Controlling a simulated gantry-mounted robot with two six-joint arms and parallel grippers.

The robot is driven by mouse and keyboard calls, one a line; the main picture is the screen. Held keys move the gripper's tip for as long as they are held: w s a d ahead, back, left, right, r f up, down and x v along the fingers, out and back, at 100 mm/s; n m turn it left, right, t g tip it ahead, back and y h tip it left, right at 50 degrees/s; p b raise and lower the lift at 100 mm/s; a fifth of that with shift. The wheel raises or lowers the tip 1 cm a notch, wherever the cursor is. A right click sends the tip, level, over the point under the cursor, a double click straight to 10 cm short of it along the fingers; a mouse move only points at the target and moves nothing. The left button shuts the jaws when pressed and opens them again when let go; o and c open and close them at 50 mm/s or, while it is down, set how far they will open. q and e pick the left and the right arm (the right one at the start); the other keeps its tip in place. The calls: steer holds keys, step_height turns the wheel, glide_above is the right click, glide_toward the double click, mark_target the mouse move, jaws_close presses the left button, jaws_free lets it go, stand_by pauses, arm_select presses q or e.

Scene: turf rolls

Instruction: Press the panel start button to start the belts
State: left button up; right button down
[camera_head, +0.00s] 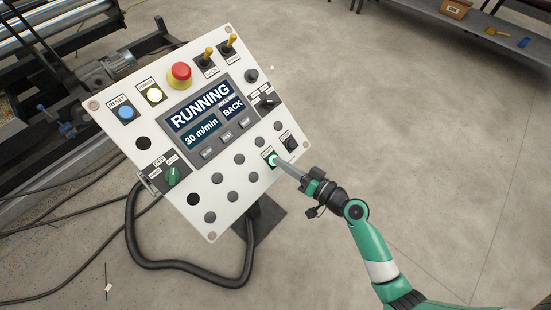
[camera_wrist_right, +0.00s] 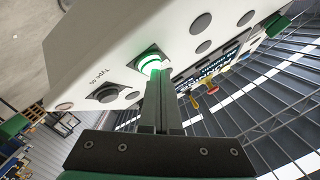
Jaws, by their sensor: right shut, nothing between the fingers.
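The control panel (camera_head: 180,125) is a tilted white plate on a stand, and its screen (camera_head: 205,112) reads RUNNING, 30 m/min and BACK. The start button (camera_head: 273,160) at the panel's lower right glows green. It also shows lit in the right wrist view (camera_wrist_right: 151,63). My right gripper (camera_head: 280,163) is shut and empty, with its fingertips at the green button; they appear to touch it. In the right wrist view the closed fingers (camera_wrist_right: 160,80) reach up to the lit button and hide part of it. My left gripper is in neither view.
A dark button (camera_head: 289,144) lies close beside the start button. A thick black cable (camera_head: 190,265) loops below. Roller machinery (camera_head: 50,40) stands behind left.

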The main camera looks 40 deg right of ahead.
steer(key=shift+s+r+p, duration=0.3)
steer(key=shift+s+r, duration=0.15)
steer(key=shift+r, duration=0.05)
steer(key=s+r+p, duration=0.1)
steer(key=r, duration=0.1)
steer(key=s+r+p, duration=0.1)
steer(key=s+p, duration=0.1)
steer(key=shift+s+d+r, duration=0.1)
steer(key=shift+r, duration=0.3)
stand_by(0.6)
